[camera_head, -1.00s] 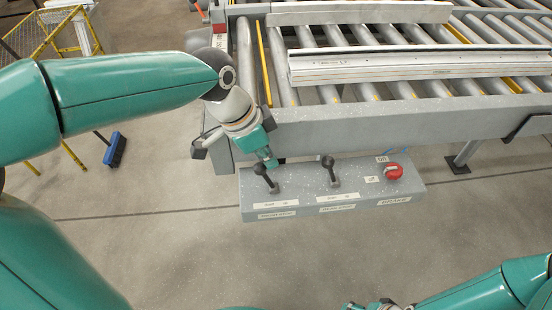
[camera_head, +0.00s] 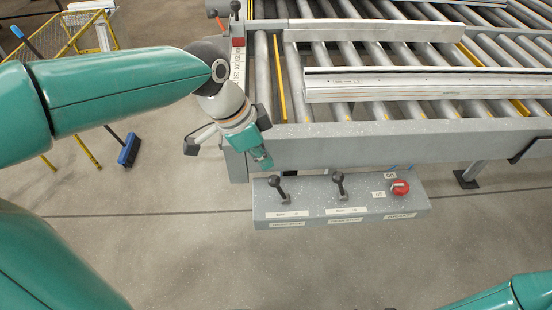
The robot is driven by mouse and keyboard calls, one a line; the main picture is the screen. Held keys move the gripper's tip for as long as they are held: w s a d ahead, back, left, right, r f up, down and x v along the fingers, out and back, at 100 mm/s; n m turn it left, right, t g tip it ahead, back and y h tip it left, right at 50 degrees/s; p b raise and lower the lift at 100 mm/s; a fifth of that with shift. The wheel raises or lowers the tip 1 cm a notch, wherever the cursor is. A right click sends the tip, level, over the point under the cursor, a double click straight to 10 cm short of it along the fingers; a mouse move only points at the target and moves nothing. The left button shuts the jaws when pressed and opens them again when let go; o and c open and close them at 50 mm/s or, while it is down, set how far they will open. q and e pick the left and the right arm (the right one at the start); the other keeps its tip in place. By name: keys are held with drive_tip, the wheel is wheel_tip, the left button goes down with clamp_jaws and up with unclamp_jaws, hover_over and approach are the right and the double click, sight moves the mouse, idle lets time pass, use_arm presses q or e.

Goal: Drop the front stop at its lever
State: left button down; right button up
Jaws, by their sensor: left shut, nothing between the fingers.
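A grey control box (camera_head: 345,222) hangs below the front edge of the roller conveyor. On it stand a left black-knobbed lever (camera_head: 274,182), a middle black-knobbed lever (camera_head: 339,178) and a red knob (camera_head: 400,187). Both levers lean up and slightly left. The labels are too small to read surely. My left gripper (camera_head: 264,162) is shut and empty, just above and left of the left lever's knob, seemingly apart from it. My right arm (camera_head: 500,297) shows at the bottom right; its gripper is outside the picture.
A long aluminium profile (camera_head: 420,86) lies across the conveyor rollers (camera_head: 265,80). The conveyor's grey front beam (camera_head: 400,145) runs right behind the box. A blue broom (camera_head: 129,150) and a yellow frame (camera_head: 85,150) stand at left. The floor before the box is clear.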

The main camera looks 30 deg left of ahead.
use_arm(q)
drive_tip(key=p+v, duration=0.1)
drive_tip(key=v, duration=0.2)
drive_tip(key=shift+a+r, duration=0.2)
idle(0.4)
